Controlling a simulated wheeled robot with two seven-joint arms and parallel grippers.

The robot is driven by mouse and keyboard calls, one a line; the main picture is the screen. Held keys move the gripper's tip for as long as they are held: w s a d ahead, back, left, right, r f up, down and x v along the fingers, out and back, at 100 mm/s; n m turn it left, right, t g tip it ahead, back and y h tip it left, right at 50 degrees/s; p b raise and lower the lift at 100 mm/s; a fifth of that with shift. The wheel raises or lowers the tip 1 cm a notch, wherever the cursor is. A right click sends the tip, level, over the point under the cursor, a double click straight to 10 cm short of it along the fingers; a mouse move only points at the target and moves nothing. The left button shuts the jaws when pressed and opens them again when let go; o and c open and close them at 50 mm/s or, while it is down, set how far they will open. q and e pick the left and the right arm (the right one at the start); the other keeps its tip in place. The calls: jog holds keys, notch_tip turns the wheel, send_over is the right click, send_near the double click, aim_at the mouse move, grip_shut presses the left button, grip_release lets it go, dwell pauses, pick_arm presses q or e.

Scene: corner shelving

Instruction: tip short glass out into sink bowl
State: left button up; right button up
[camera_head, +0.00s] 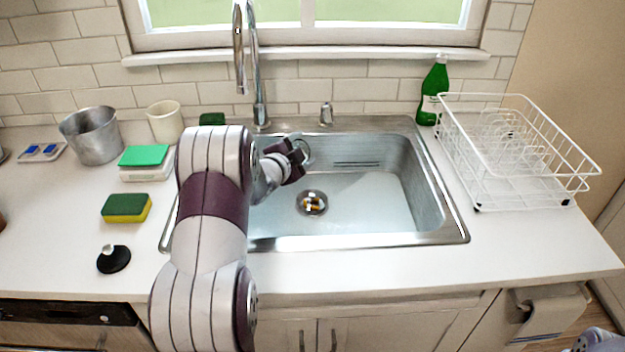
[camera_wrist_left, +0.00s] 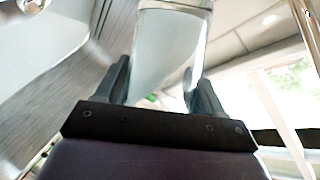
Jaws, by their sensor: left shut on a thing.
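My left gripper (camera_head: 297,157) is over the back left part of the sink bowl (camera_head: 405,190), its arm covering the bowl's left side. It is shut on the short glass (camera_head: 307,151), a clear glass that shows small beyond the fingers and appears tilted. In the left wrist view the clear glass (camera_wrist_left: 168,48) stands between the two dark fingers of the gripper (camera_wrist_left: 160,85). Whether anything is left in the glass cannot be told.
The faucet (camera_head: 258,70) rises behind the bowl, close to the gripper. A green bottle (camera_head: 434,92) and a white dish rack (camera_head: 515,150) stand right of the sink. A metal pot (camera_head: 92,136), a cream cup (camera_head: 165,122) and a sponge (camera_head: 126,208) are on the left counter.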

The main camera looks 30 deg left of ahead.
pick_arm(q)
jog(key=shift+f+b, duration=0.1)
jog(key=shift+b, duration=0.45)
jog(key=shift+d+r+m+b, duration=0.1)
jog(key=shift+r+m+b, duration=0.15)
jog(key=shift+m+b, duration=0.3)
jog(key=shift+m+t+y+b, duration=0.25)
jog(key=shift+t+y+b, duration=0.05)
jog(key=shift+b, duration=0.55)
jog(key=shift+d+r, duration=0.1)
jog(key=shift+r, duration=0.1)
